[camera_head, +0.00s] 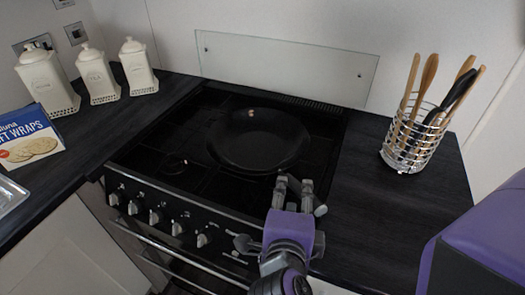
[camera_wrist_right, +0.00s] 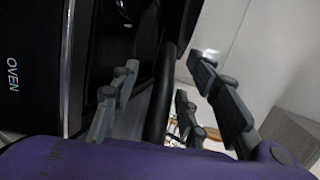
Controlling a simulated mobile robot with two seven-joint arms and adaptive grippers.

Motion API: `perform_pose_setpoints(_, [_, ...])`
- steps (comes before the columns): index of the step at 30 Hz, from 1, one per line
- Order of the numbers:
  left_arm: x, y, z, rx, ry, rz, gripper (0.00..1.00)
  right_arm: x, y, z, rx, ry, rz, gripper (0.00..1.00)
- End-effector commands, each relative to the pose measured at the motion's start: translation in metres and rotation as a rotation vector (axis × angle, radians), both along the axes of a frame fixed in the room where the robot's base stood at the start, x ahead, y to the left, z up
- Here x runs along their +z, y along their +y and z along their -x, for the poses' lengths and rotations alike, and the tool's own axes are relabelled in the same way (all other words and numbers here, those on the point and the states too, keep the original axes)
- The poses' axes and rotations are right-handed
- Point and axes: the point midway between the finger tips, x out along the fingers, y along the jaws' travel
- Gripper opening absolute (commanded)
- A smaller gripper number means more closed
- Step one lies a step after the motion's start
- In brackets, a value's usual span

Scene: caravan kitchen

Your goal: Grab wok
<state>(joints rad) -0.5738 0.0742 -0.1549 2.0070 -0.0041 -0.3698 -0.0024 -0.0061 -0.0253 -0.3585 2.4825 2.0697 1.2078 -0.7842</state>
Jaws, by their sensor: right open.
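The black wok (camera_head: 258,140) sits on the back part of the stove's hob. It is round and shallow, with a small copper-coloured spot at its far rim. My right gripper (camera_head: 293,187) is at the hob's front right, just in front of the wok's near right rim. Its fingers are open and point at the wok. In the right wrist view, a dark bar (camera_wrist_right: 162,95), which looks like the wok's handle, runs between the open fingers of my right gripper (camera_wrist_right: 168,98). I cannot tell whether they touch it. My left gripper is not in view.
The black stove (camera_head: 150,170) has knobs along its front. A wire utensil holder (camera_head: 406,158) stands on the right counter. Several white canisters (camera_head: 97,75) and a wraps packet (camera_head: 27,138) stand on the left counter. A glass splashback (camera_head: 285,68) is behind the hob.

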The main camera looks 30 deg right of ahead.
Motion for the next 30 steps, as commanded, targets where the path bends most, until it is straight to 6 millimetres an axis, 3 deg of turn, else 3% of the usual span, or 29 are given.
perform_pose_setpoints(9, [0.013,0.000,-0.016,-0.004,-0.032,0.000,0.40,-0.006,-0.025,-0.036,-0.001,-0.004,0.003,0.41])
perform_pose_setpoints(18, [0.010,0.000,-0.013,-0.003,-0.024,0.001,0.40,-0.009,-0.029,-0.040,-0.001,-0.002,0.002,0.41])
perform_pose_setpoints(27, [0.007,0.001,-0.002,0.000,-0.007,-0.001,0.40,-0.009,-0.029,-0.040,-0.001,-0.002,0.002,0.03])
perform_pose_setpoints(30, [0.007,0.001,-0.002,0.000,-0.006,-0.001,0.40,-0.010,-0.029,-0.040,-0.001,-0.002,0.002,0.00])
